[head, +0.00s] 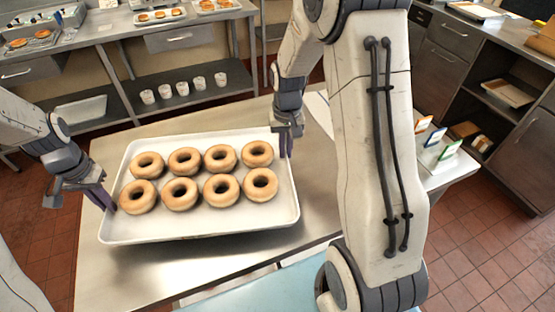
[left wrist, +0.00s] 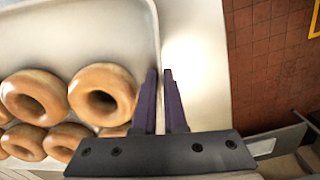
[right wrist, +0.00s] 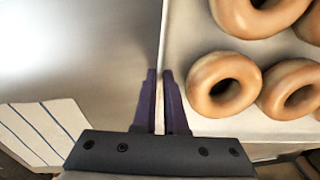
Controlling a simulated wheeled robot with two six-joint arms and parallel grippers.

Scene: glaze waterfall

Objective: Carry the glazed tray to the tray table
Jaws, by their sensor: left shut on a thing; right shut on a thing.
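The white rectangular tray (head: 225,226) holds several ring doughnuts (head: 181,194) in two rows. It is over the steel table in the head view, and I cannot tell whether it touches the table top. My left gripper (head: 106,202) is shut on the tray's left rim. In the left wrist view the fingers (left wrist: 160,78) straddle the edge of the tray (left wrist: 80,30). My right gripper (head: 287,146) is shut on the tray's right rim near its far corner. The right wrist view shows its fingers (right wrist: 161,78) on either side of the tray (right wrist: 183,45) wall.
The steel table (head: 110,275) has bare surface around the tray. Behind it, a shelf unit (head: 185,78) bears several white cups (head: 183,88) and trays of pastries. Small cards (head: 436,137) stand at the right. Cabinets (head: 440,70) line the right side, with tiled floor between.

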